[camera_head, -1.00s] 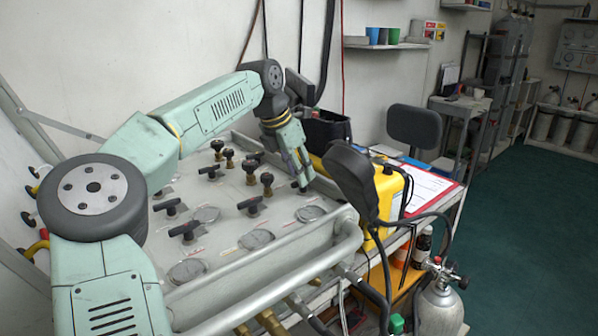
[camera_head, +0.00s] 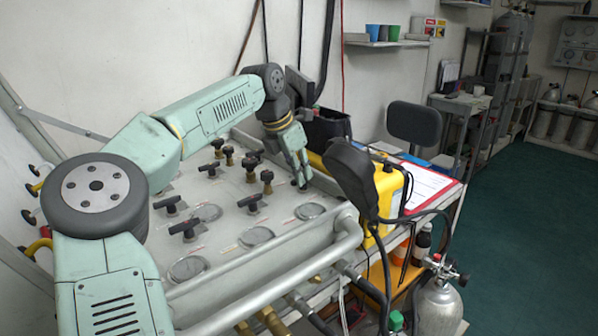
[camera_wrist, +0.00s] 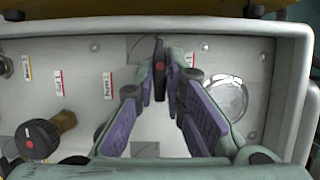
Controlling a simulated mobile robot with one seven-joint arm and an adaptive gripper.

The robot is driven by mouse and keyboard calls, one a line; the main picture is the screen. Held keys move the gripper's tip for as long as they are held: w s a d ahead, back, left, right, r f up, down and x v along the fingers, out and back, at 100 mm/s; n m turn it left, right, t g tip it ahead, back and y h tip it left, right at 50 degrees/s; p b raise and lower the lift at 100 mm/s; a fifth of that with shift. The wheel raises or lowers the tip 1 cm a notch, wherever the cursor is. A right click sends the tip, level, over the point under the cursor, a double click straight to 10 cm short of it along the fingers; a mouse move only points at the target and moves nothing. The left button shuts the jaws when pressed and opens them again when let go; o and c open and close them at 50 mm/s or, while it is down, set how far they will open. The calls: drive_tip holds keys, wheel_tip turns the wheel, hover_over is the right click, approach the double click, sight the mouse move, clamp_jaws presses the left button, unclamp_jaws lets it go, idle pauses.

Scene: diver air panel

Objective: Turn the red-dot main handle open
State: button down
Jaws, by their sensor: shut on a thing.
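The red-dot main handle (camera_wrist: 160,68) is a narrow black bar with a red dot, standing on the grey panel (camera_wrist: 108,50). In the wrist view it points nearly straight up and down the picture. My gripper (camera_wrist: 161,76) is shut on it, with one fingertip on each side. In the head view my gripper (camera_head: 302,184) reaches down at the panel's far right corner, and its fingers mostly hide the handle there.
A round gauge (camera_wrist: 225,97) lies just right of the fingers. A black knob with a red dot (camera_wrist: 38,138) stands at the lower left. Several black T-handles (camera_head: 184,229) and gauges share the panel. A silver rail (camera_head: 285,275) runs along its front; a yellow case (camera_head: 390,188) stands beside it.

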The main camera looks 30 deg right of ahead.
drive_tip(key=shift+n, duration=0.3)
drive_tip(key=n, duration=0.1)
drive_tip(key=n+t+b, duration=0.1)
drive_tip(key=shift+s+n, duration=0.2)
drive_tip(key=shift+n, duration=0.2)
drive_tip(key=n, duration=0.1)
drive_tip(key=n+t+y, duration=0.1)
drive_tip(key=n, duration=0.1)
drive_tip(key=n+t+b, duration=0.1)
drive_tip(key=n, duration=0.1)
drive_tip(key=shift+s+d+y, duration=0.25)
drive_tip(key=shift+d+y, duration=0.05)
drive_tip(key=n, duration=0.2)
drive_tip(key=n+y, duration=0.1)
drive_tip(key=n+t+y, duration=0.1)
drive_tip(key=n, duration=0.1)
drive_tip(key=shift+s+d+n, duration=0.1)
drive_tip(key=shift+d+n, duration=0.2)
drive_tip(key=shift+d+n+y, duration=0.15)
drive_tip(key=shift+n+y, duration=0.35)
drive_tip(key=shift+n, duration=1.1)
drive_tip(key=c, duration=1.7)
unclamp_jaws()
drive_tip(key=shift+o, duration=0.2)
